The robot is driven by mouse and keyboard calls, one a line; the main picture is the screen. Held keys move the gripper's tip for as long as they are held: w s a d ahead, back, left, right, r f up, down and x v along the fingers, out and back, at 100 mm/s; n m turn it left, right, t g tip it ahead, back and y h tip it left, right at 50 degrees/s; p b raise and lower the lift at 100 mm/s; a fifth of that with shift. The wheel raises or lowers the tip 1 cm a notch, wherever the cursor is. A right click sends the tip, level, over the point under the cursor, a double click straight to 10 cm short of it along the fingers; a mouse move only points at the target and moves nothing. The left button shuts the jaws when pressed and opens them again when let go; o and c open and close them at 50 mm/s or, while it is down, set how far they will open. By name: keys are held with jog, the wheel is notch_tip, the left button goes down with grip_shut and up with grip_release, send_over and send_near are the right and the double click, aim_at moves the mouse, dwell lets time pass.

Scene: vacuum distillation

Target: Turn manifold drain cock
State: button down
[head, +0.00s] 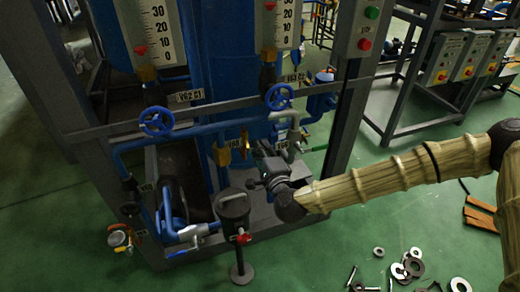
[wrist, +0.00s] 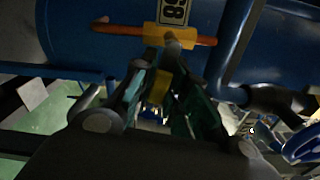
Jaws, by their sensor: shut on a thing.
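The brass-yellow drain cock (head: 222,155) hangs below the blue manifold pipe in the head view, beside a tag that is hard to read. My gripper (head: 252,172) reaches in from the right in the head view. In the wrist view my gripper (wrist: 160,95) has its fingers closed around a yellow piece just below the cock body. The exact contact is dark and partly hidden by the fingers.
Blue handwheels (head: 157,121) and (head: 279,96) sit on the pipes above. Grey frame posts border the area. Loose metal rings (head: 408,267) lie on the green floor at lower right.

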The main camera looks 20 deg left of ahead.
jog(key=shift+r+n, duration=0.3)
jog(key=shift+n, duration=0.6)
jog(key=c, duration=1.4)
grip_release()
jog(key=v, duration=1.2)
